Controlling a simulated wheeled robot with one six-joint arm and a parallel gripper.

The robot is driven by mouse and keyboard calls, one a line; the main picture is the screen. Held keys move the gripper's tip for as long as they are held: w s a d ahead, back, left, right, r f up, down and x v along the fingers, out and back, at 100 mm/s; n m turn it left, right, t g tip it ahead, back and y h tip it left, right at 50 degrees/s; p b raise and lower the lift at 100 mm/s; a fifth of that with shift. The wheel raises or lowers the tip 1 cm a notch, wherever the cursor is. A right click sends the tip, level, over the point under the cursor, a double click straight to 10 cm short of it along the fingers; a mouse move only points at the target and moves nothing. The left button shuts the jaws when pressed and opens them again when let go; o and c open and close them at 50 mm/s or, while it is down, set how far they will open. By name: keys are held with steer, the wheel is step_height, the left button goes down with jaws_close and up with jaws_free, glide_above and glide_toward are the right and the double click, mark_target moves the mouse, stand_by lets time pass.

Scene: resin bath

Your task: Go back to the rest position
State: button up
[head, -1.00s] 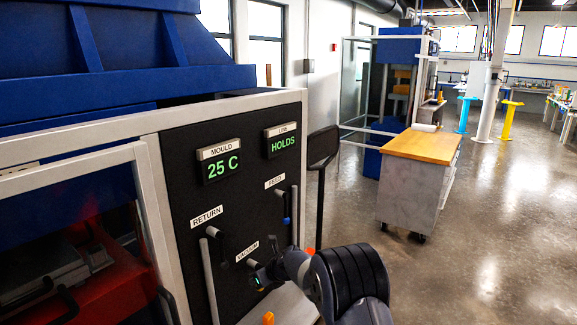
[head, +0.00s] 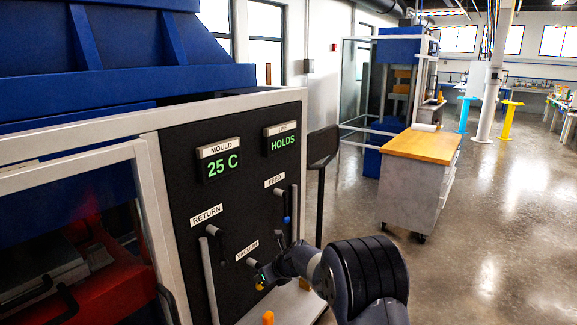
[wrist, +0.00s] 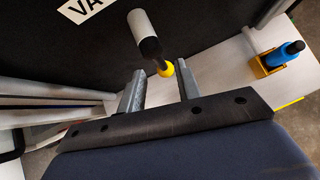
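My gripper (wrist: 160,72) is open, its two fingers apart at the vacuum valve handle (wrist: 149,47). The handle is pale with a black band and a yellow tip (wrist: 165,68). The tip shows between the fingertips, with a gap on each side; I cannot tell its depth from them. In the head view my gripper (head: 268,275) is small and low in front of the black panel (head: 180,160), below the VACUUM label (head: 247,250). My arm partly hides that area.
The panel also carries the RETURN (head: 207,215) and FEED (head: 274,181) valves.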

steer(key=x, duration=0.5)
steer(key=shift+w+a+f, duration=0.1)
steer(key=shift+f, duration=0.05)
steer(key=shift+w+f+t+b, duration=0.1)
steer(key=shift+t+b, duration=0.2)
steer(key=shift+b, duration=0.35)
steer(key=shift+w+d+r+n+t+h+b, duration=0.2)
steer(key=shift+n+t+h+b, duration=0.15)
steer(key=shift+b, duration=0.3)
steer(key=shift+w+d+r+n+t+h+b, duration=0.1)
steer(key=shift+d+n+t+h+b, duration=0.1)
steer(key=shift+n+t+h+b, duration=0.3)
steer(key=shift+r, duration=0.15)
